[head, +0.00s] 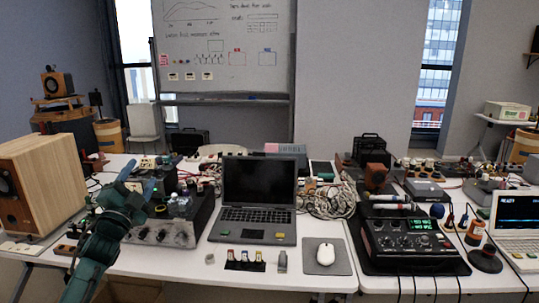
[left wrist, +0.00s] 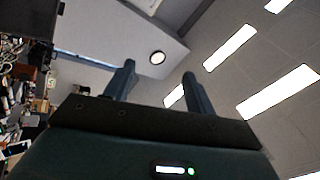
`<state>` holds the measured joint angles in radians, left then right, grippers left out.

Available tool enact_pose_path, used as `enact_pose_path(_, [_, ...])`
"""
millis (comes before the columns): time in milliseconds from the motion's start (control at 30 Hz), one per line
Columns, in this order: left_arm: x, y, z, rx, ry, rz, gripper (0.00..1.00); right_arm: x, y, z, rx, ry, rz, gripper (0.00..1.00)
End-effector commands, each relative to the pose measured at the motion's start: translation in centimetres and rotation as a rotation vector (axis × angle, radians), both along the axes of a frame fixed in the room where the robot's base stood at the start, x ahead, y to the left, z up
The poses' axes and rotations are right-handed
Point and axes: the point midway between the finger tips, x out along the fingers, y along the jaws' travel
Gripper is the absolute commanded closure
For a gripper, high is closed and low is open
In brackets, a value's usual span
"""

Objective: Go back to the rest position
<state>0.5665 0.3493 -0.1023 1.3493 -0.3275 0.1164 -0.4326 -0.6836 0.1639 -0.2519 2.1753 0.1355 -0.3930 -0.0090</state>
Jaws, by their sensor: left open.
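My left arm, dark green, comes in from the lower left in the head view, and its gripper (head: 128,170) is raised in front of the left part of the bench, near the wooden speaker. In the left wrist view the two fingers of my left gripper (left wrist: 157,75) stand apart with nothing between them. Behind them are the ceiling and its lights, so the gripper points upward. My right gripper is not in view.
A wooden speaker (head: 45,185) stands left of my left arm. A black amplifier (head: 175,220) stands close to its right. An open laptop (head: 255,195), a mouse (head: 326,254) and a device with a green display (head: 410,240) lie further right. Cables clutter the bench.

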Motion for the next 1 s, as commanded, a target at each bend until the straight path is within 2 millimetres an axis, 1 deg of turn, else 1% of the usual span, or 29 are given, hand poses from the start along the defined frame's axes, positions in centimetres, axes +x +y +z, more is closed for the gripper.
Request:
enact_pose_path(33, [0.3,1.0,-2.3,-0.112,0.079,0.009,0.45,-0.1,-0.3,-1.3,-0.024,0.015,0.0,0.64])
enact_pose_path(167, [1.1,2.8,-5.1,-0.41,0.231,0.024,0.45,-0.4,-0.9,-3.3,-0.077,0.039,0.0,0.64])
enact_pose_path(200, [1.2,3.2,-6.0,-0.502,0.278,0.03,0.45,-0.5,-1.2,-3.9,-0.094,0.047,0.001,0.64])
enact_pose_path(333, [1.3,4.0,-9.5,-0.797,0.432,0.055,0.45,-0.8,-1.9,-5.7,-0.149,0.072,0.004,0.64])
enact_pose_path(367, [1.0,3.8,-10.7,-0.846,0.465,0.059,0.45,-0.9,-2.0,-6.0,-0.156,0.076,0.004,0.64])
enact_pose_path(400, [0.1,2.8,-12.6,-0.829,0.487,0.051,0.45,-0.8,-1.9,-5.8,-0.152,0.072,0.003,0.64])
enact_pose_path(467, [-1.2,1.5,-14.7,-0.823,0.519,0.043,0.45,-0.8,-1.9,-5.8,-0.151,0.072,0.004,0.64])
enact_pose_path(500, [-2.0,0.7,-16.1,-0.821,0.541,0.037,0.45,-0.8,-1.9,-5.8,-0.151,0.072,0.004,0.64])
enact_pose_path(567, [-3.5,-0.5,-18.3,-0.821,0.575,0.029,0.45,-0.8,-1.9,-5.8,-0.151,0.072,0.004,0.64])
enact_pose_path(667, [-6.6,-2.8,-22.2,-0.826,0.642,0.013,0.45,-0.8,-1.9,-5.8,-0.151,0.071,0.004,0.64])
enact_pose_path(700, [-8.2,-3.8,-23.8,-0.83,0.672,0.006,0.45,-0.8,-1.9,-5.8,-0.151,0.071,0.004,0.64])
enact_pose_path(767, [-10.9,-5.5,-26.3,-0.837,0.722,-0.004,0.45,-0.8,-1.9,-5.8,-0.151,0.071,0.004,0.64])
enact_pose_path(800, [-13.0,-6.7,-28.0,-0.847,0.756,-0.013,0.45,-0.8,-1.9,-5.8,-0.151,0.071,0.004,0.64])
enact_pose_path(867, [-16.4,-8.5,-30.4,-0.863,0.813,-0.024,0.45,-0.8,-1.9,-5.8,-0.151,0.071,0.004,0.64])
enact_pose_path(900, [-18.9,-9.8,-31.7,-0.877,0.851,-0.032,0.45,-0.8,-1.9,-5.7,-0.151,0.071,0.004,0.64])
enact_pose_path(967, [-22.7,-11.5,-33.5,-0.902,0.905,-0.041,0.45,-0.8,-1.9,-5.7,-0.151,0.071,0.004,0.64])
enact_pose_path(1000, [-25.2,-12.6,-34.3,-0.919,0.941,-0.046,0.45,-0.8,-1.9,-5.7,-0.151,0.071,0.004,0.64])
